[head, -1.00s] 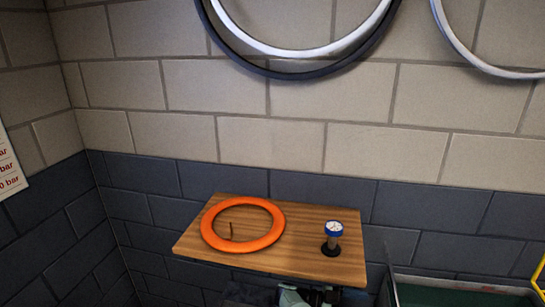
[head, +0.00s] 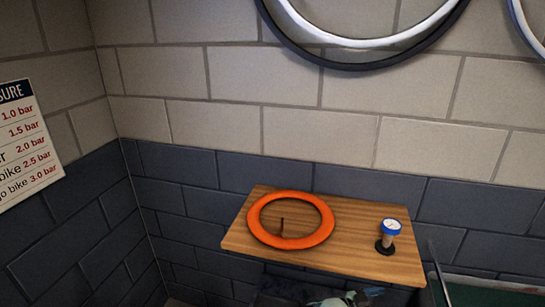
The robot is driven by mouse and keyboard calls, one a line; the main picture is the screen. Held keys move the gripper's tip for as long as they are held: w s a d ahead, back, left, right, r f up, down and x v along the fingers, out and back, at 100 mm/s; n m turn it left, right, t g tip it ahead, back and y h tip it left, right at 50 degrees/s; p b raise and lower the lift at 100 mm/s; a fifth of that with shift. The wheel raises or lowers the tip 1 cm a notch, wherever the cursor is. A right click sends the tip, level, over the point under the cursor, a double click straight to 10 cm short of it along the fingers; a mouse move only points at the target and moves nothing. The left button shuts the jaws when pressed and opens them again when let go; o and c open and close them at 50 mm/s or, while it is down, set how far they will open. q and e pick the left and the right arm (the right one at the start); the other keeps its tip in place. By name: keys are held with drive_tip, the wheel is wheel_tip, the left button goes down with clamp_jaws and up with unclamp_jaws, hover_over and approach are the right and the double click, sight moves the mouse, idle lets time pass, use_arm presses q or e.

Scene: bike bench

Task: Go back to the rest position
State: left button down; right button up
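No task object is named beyond my own rest position. At the bottom edge of the head view, pale greenish-grey parts (head: 335,300) show just below the wooden shelf. They may be part of my arm, but I cannot tell which. No gripper fingertips can be made out in the head view.
A wooden shelf (head: 345,262) against the brick wall holds an orange ring (head: 322,228) and a small blue-topped gauge (head: 390,228). A pressure chart (head: 28,140) hangs at left. A wheel (head: 345,65) hangs above. A green surface (head: 480,292) is at lower right.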

wheel_tip(320, 180, down, 10)
drive_tip(key=s+d+n+t+y, duration=0.1)
drive_tip(key=d+n+t+y, duration=0.1)
drive_tip(key=n+t+y, duration=0.25)
drive_tip(key=s+a+f+n+y, duration=0.4)
drive_tip(key=s+a+f+y, duration=0.25)
drive_tip(key=f, duration=0.25)
drive_tip(key=s+a+f+n+g+y, duration=0.1)
drive_tip(key=s+a+g+y, duration=0.2)
drive_tip(key=s+a+y, duration=0.2)
drive_tip(key=s+a+f+n+g+y, duration=0.1)
drive_tip(key=s+a+y, duration=0.4)
drive_tip(key=s+a, duration=0.7)
drive_tip(key=s+n+g, duration=0.1)
drive_tip(key=s+g, duration=0.1)
drive_tip(key=s, duration=0.5)
drive_tip(key=shift+f+y, duration=0.3)
drive_tip(key=shift+y, duration=0.1)
drive_tip(key=shift+s, duration=0.1)
